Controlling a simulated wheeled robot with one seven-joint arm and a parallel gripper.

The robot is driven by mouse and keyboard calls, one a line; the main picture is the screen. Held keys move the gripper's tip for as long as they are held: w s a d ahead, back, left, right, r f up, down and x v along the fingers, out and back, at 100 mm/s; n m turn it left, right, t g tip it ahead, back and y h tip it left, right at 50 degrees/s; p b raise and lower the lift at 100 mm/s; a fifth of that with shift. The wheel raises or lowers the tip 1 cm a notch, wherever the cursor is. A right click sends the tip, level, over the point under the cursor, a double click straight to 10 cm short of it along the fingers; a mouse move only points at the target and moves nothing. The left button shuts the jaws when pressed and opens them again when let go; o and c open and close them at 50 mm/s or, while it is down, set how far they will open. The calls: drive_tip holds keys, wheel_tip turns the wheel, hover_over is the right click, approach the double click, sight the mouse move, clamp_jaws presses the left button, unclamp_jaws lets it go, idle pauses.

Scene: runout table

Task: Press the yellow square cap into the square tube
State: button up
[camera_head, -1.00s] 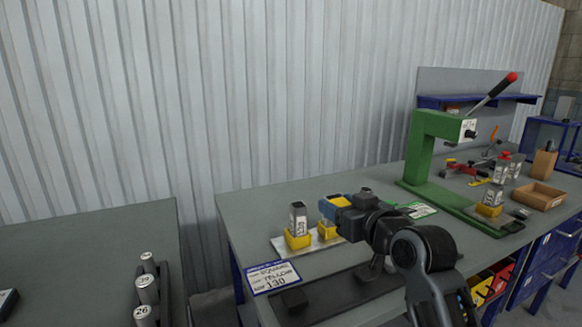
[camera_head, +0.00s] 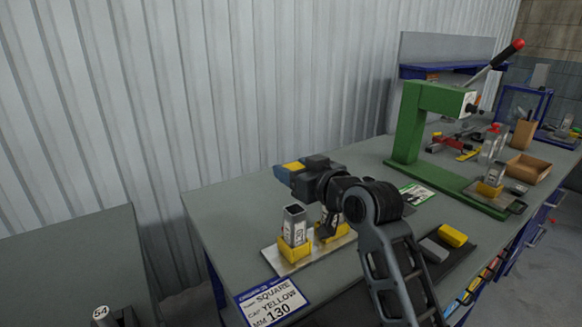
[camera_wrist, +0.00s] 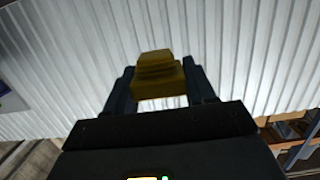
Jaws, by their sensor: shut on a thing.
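My gripper (camera_head: 287,172) is shut on a yellow cap (camera_wrist: 158,80), held between its two dark fingers in the wrist view. In the head view it is raised above the bench's left part, pointing left. A grey square tube (camera_head: 294,226) stands upright in a yellow holder (camera_head: 294,251) below it; its top looks dark and open. A second yellow holder (camera_head: 328,235) with a tube is partly hidden by my arm. A card (camera_head: 272,301) reads square, yellow, 130.
A green lever press (camera_head: 408,125) stands at the back right, with a tube in a yellow holder (camera_head: 488,190) on its base. A dark mat bears a yellow block (camera_head: 452,235) and a grey block (camera_head: 433,250). The bench's back left (camera_head: 235,200) is clear.

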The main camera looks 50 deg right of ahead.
drive_tip(key=shift+a, duration=0.1)
drive_tip(key=shift+s+f+b, duration=0.1)
drive_tip(key=shift+f+b, duration=2.25)
drive_tip(key=shift+f, duration=0.55)
drive_tip(key=shift+f+b, duration=0.65)
drive_tip(key=shift+f, duration=0.35)
drive_tip(key=shift+r, duration=0.2)
drive_tip(key=shift+r+p, duration=0.45)
drive_tip(key=shift+p, duration=0.15)
drive_tip(key=shift+f+b, duration=0.3)
drive_tip(key=shift+f, duration=0.3)
idle(1.5)
drive_tip(key=o, duration=1.1)
